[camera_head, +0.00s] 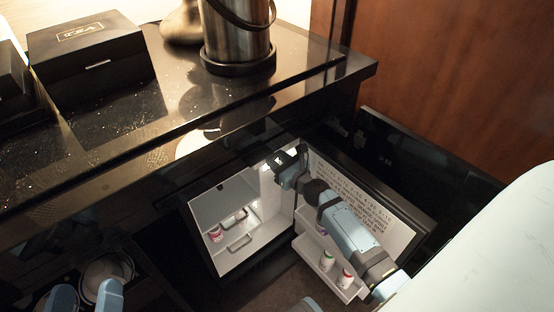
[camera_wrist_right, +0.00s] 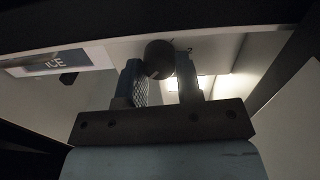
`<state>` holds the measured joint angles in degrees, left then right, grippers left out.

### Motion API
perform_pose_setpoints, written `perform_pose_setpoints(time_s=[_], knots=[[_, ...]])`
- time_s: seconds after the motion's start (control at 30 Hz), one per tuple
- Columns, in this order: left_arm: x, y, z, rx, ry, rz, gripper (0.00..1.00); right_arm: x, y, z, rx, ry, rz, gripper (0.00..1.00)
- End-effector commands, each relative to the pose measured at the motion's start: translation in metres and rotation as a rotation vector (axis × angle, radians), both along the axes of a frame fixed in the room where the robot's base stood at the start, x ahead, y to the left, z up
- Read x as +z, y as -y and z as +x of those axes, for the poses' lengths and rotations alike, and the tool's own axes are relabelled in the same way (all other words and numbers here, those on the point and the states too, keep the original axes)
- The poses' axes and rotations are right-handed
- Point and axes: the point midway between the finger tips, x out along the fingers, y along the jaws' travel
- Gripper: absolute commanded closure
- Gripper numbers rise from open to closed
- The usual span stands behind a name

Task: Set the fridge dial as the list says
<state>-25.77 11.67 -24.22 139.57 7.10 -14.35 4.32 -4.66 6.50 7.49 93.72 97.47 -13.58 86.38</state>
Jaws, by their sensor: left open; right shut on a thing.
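The fridge dial (camera_wrist_right: 158,60) is a dark round knob under a pale ceiling panel in the right wrist view. The fingers of my right gripper (camera_wrist_right: 160,82) are shut on it, one on each side. A small figure 2 shows beside the knob; its pointer cannot be made out. In the head view my right gripper (camera_head: 285,160) reaches into the top of the open fridge (camera_head: 238,262) and hides the dial. The list (camera_head: 352,190) is printed text on the inner door, too small to read surely. My left gripper (camera_head: 85,292) is open at the lower left.
The fridge door (camera_head: 400,238) stands open, with small bottles (camera_head: 327,261) on its shelf. An ICE label (camera_wrist_right: 55,62) is left of the dial. The dark counter (camera_head: 120,130) above holds a black box (camera_head: 90,62) and a steel bucket (camera_head: 235,35).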

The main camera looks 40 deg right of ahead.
Motion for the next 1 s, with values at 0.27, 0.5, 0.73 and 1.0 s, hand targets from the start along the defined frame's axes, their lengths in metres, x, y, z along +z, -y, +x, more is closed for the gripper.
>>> perform_pose_setpoints(time_s=[0.27,0.5,0.73,1.0], knots=[[0.001,0.000,0.000,0.001,0.002,0.000,0.23,0.000,-0.001,0.000,0.002,0.000,0.000,0.43],[0.001,0.000,0.000,0.000,0.001,0.000,0.23,-0.001,0.000,-0.006,0.001,-0.001,0.000,0.43],[-0.004,0.000,0.000,0.000,-0.006,0.003,0.23,-0.002,0.005,-0.047,0.001,-0.003,0.000,0.43],[-0.019,0.001,0.001,-0.011,-0.044,0.020,0.23,-0.003,0.012,-0.107,0.000,-0.002,0.001,0.43]])
